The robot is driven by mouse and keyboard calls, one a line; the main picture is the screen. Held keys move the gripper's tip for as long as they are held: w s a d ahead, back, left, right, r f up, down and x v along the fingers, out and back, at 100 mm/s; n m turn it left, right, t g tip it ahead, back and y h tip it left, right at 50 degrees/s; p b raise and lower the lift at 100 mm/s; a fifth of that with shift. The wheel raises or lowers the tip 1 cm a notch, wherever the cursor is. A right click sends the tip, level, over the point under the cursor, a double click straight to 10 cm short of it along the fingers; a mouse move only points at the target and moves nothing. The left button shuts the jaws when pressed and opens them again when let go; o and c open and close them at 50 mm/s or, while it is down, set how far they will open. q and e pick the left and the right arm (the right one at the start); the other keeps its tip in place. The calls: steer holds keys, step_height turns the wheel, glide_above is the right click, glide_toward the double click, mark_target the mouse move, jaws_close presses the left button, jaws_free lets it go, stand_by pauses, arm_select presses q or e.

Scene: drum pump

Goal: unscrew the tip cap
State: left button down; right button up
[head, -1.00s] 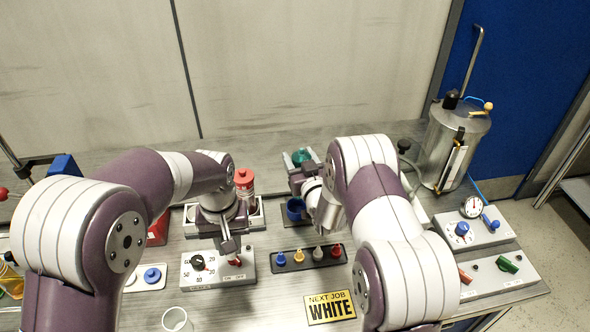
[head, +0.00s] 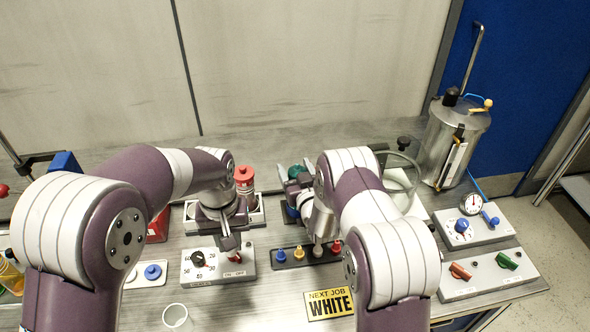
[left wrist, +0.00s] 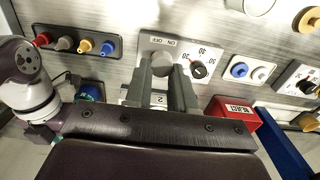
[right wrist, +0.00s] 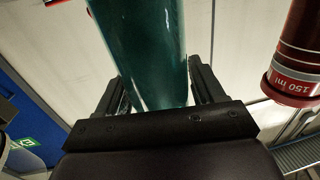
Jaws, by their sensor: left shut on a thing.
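My left gripper (head: 229,242) is over the ON/OFF end of the dial box (head: 205,270), close to its red switch (head: 235,257). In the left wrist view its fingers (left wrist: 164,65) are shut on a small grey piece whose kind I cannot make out. The teal cylinder (head: 297,172) shows only partly in the head view, behind my right arm. I cannot pick out a tip cap on it.
A dark strip (left wrist: 75,31) holds blue, yellow, grey and red pegs. A red cylinder (head: 244,178) stands behind my left gripper. A steel drum (head: 457,135) stands at the right back.

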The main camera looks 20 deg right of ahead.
arm_select(q)
steer(key=shift+r, duration=0.1)
arm_select(e)
steer(key=shift+o, duration=0.6)
steer(key=shift+r, duration=0.1)
arm_select(q)
steer(key=shift+r, duration=0.1)
arm_select(e)
steer(key=shift+r, duration=0.1)
